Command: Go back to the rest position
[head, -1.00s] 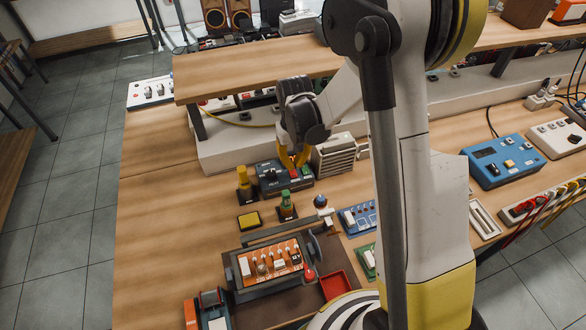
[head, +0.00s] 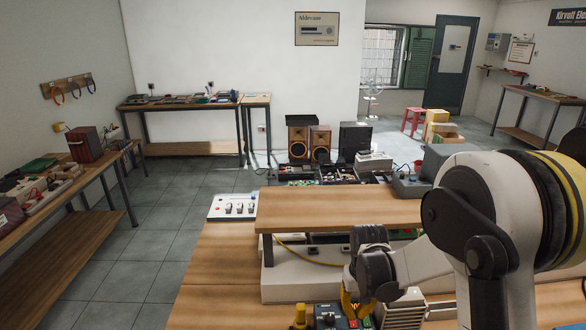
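My gripper (head: 357,306) is low in the head view, its yellow fingers pointing down over the dark device box (head: 333,320) with a red button. The fingertips are close to the box; I cannot tell whether they touch it. I also cannot tell how far the fingers are apart. My arm reaches in from the right side and bends down to the bench. The lower part of the box is cut off by the frame's edge.
The wooden bench (head: 215,282) carries a raised shelf (head: 340,211) just behind my gripper. A grey vented box (head: 405,312) stands right of the fingers, and a yellow-topped piece (head: 300,315) left. A white switch panel (head: 232,207) lies at the bench's far left. Floor (head: 130,255) is clear on the left.

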